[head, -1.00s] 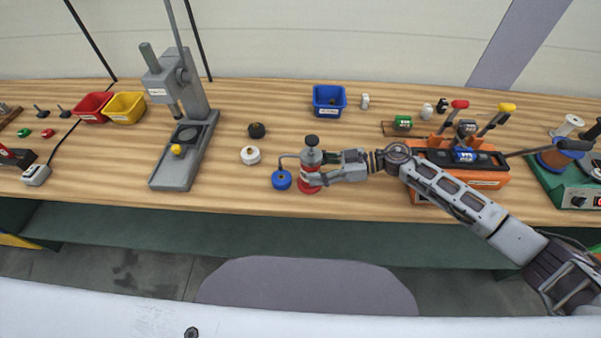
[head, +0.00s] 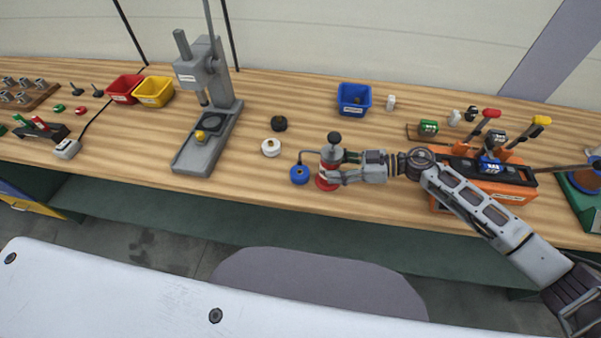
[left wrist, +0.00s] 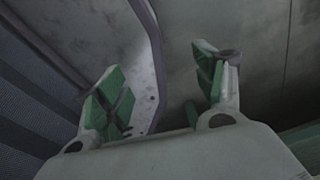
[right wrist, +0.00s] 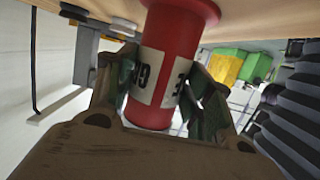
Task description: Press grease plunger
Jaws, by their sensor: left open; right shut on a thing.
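The grease dispenser (head: 326,184) stands upright near the front edge of the bench, with a red base and a grey upper body. Its black plunger knob (head: 334,138) sits on top, above my gripper. A thin spout runs left from it over a blue round piece (head: 300,174). My right gripper (head: 338,168) comes in from the right and is shut on the dispenser's body. In the right wrist view the red labelled cylinder (right wrist: 160,62) lies between the fingers. My left gripper (left wrist: 160,85) is open and empty in the left wrist view, away from the dispenser.
A white round piece (head: 271,148) and a dark one (head: 279,124) lie left of the dispenser. A grey press (head: 204,145) stands farther left. An orange lever unit (head: 500,195) is beside my right forearm. A blue bin (head: 355,99) stands behind.

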